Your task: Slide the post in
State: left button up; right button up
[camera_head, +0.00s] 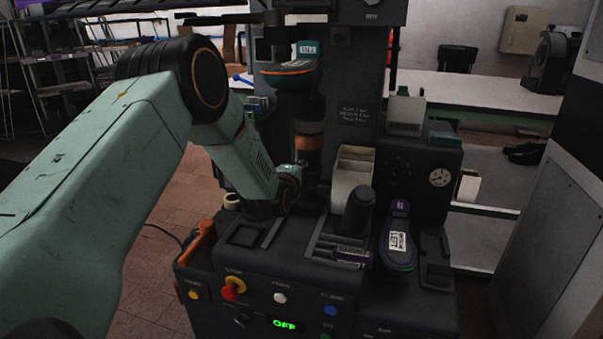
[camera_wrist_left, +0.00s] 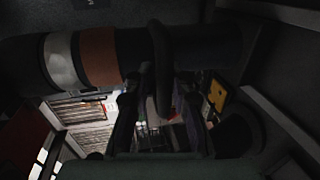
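A dark upright post (camera_head: 308,142) with a copper-coloured band stands at the middle of the press, below a teal and orange shoe-like piece (camera_head: 292,75). In the left wrist view, a dark cylinder with a copper band (camera_wrist_left: 99,57) and a pale band lies across the top of the picture; it looks like the same post. My left gripper (camera_head: 287,188) is low beside the post, mostly hidden by its own wrist and the shadow. In the wrist view its dark fingers (camera_wrist_left: 155,115) point toward the cylinder; whether they touch it is too dark to tell. My right gripper does not show.
A shoe labelled LEFT (camera_head: 398,242) lies on the press's right side, near a dark cylinder (camera_head: 358,210) and a beige open bin (camera_head: 353,172). The front panel has coloured buttons and a green OFF display (camera_head: 284,325). An orange handle (camera_head: 200,242) is at the left.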

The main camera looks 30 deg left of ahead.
pick_arm(q)
jog(key=o, duration=0.3)
jog(key=shift+s, duration=0.1)
jog(key=shift+f, duration=0.15)
jog(key=v, duration=1.1)
jog(key=shift+s, duration=0.35)
jog(key=shift+d, duration=0.1)
